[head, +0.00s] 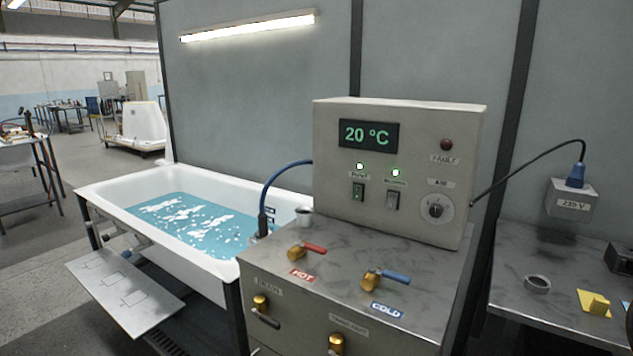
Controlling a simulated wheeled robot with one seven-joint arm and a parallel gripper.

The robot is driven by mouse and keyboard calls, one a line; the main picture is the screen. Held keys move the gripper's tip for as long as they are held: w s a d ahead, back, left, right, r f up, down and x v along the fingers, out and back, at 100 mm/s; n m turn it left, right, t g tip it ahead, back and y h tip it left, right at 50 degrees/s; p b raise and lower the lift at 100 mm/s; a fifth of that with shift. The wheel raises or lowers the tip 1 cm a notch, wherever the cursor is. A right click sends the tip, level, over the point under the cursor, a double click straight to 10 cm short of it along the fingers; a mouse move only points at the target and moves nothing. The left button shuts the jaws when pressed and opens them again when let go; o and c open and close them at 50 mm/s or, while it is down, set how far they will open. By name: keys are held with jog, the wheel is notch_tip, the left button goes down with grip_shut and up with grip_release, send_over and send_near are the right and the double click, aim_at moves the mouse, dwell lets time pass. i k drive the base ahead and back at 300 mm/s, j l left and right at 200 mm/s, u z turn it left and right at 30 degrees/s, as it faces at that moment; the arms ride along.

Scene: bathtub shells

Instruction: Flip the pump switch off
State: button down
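A grey control box (330,200) stands on the metal counter in the head view. Its display (368,134) reads 20 °C. Two small rocker switches sit side by side on its front. The left one (358,191) has a short label that looks like "PUMP", though it is blurred, and a dark green face. The right one (393,200) has a longer label too small to read. A lit lamp shows above each switch, the left lamp (360,166) and the right lamp (396,173). The switch positions are too small to tell. My gripper is not in view.
A red-handled HOT valve (308,249) and blue-handled COLD valve (386,278) stand on the counter before the box. A knob (436,207) is right of the switches. The water-filled bathtub (110,187) is left. A side table (510,265) holds tape and a yellow block.

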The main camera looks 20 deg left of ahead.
aim_at(357, 190)
jog(key=i+j+u, duration=0.1)
jog(key=i, duration=0.25)
jog(key=i+j+u, duration=0.1)
jog(key=i+j, duration=0.2)
jog(key=i+j+u, duration=0.1)
jog(key=i, duration=0.35)
